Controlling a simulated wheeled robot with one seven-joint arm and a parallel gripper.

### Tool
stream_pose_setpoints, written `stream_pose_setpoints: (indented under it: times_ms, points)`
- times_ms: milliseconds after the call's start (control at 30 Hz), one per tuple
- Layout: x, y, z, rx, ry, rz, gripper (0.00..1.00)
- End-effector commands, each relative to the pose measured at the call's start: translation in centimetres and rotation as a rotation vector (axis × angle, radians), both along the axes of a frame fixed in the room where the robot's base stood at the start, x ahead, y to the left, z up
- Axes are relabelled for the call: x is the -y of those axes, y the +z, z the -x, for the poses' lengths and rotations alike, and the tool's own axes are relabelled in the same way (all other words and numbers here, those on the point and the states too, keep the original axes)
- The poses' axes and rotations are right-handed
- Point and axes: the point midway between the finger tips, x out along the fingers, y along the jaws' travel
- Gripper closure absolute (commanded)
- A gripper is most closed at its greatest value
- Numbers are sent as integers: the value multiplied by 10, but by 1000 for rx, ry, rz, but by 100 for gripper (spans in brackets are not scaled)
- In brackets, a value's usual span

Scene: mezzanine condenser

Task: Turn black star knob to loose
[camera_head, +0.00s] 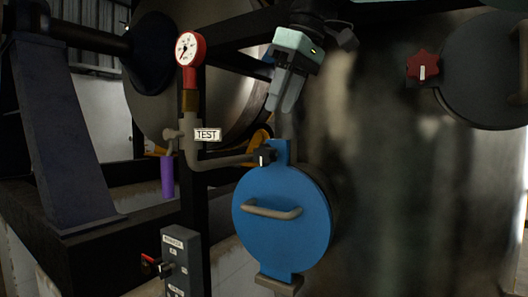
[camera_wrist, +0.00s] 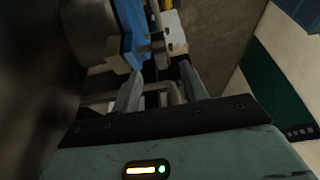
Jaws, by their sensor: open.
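The black star knob (camera_head: 264,155) is small and dark, with a light mark on its face. It sits at the upper left of the round blue cover (camera_head: 280,232), by the cover's top tab. My gripper (camera_head: 281,106) is above the knob, apart from it, with its fingers pointing down. In the wrist view, my gripper (camera_wrist: 157,80) has its two fingers spread with nothing held between them. The blue cover (camera_wrist: 130,28) shows beyond the fingers there; a small dark part near the gap may be the knob, but I cannot tell.
A red gauge (camera_head: 187,49) stands on a pipe with a TEST tag (camera_head: 208,135) to the left. A red star knob (camera_head: 423,66) is at the upper right. A grey switch box (camera_head: 182,262) is at the lower left. The cover's handle (camera_head: 272,211) sticks out.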

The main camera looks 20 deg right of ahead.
Motion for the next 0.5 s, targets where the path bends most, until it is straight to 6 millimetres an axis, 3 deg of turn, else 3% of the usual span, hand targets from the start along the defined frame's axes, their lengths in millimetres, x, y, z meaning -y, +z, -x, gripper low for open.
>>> stream_pose_setpoints:
  times_ms: [300,500]
  points:
    - [-15,-60,-20,-3,0,1,56]
    - [-21,-86,-29,-2,0,1,56]
